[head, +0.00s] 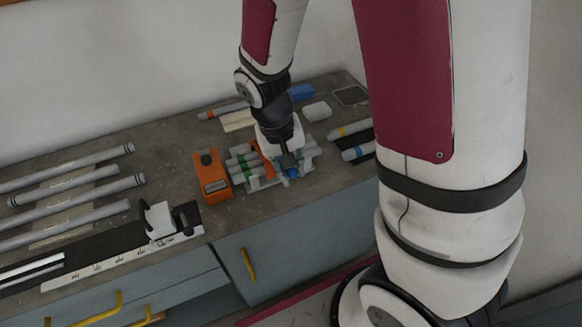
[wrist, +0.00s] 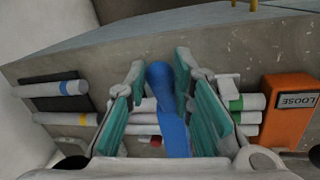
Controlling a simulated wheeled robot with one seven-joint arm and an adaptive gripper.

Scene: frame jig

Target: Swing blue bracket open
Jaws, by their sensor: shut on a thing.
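The blue bracket (wrist: 172,132) has a rounded upper end and a flat arm. In the wrist view it stands between the teal-padded fingers of my gripper (wrist: 160,65), which is shut on it. In the head view my gripper (head: 288,158) points down over the jig, and a little blue (head: 293,173) shows under it. The jig (head: 308,153) is pale and holds grey tubes with green bands (head: 242,159). An orange bracket (head: 262,152) crosses the tubes beside my gripper. My fingers and wrist hide part of the blue bracket and jig.
Banded tubes (head: 352,130) lie on a dark mat to the right. Long grey tubes (head: 75,178) and a white stand (head: 158,219) are at left. A blue block (head: 301,92) lies behind.

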